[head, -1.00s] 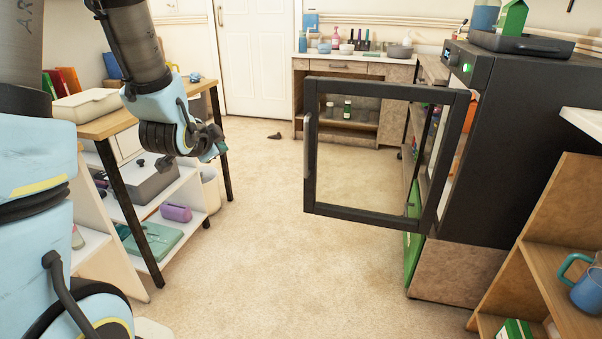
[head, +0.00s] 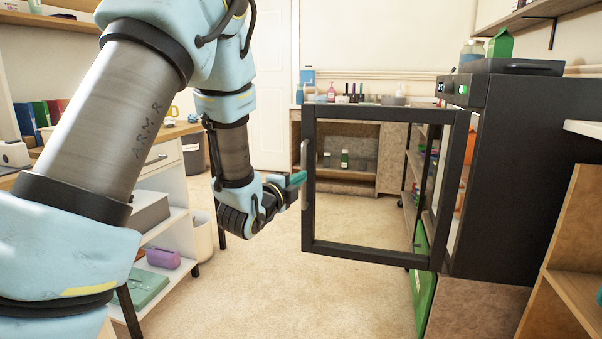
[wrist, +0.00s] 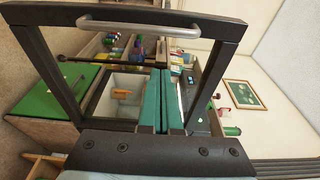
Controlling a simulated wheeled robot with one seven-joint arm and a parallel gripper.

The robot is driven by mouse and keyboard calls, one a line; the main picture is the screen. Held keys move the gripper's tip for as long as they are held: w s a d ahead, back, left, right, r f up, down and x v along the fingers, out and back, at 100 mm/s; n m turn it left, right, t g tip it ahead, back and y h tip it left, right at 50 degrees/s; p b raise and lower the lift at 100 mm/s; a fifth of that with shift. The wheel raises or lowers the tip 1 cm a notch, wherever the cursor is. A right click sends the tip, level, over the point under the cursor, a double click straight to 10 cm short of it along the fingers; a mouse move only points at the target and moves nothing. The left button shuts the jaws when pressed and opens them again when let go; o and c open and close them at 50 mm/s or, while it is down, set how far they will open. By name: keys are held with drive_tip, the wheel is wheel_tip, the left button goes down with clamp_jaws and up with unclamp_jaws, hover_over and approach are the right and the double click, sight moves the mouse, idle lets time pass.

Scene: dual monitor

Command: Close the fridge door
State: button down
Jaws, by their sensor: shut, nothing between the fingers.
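The black fridge (head: 530,170) stands at the right of the head view. Its glass door (head: 312,240) is swung wide open, with a black frame and a metal handle (head: 305,160) on its free edge at the left. My gripper (head: 298,180) is shut and empty, close beside the handle on its left in the head view; I cannot tell whether they touch. In the wrist view the shut green fingers (wrist: 165,100) point toward the door, and the handle (wrist: 138,27) lies across the top. The fridge's inside (wrist: 125,85) shows through the door frame.
A shelf unit (head: 165,220) with a purple item (head: 163,258) stands at the left. A desk (head: 350,180) with bottles is at the back. A wooden shelf (head: 575,270) is at the right front. Bare carpet (head: 290,290) lies between.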

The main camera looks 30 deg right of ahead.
drive_tip(key=w+d, duration=0.3)
drive_tip(key=w, duration=0.3)
drive_tip(key=shift+d+b, duration=0.3)
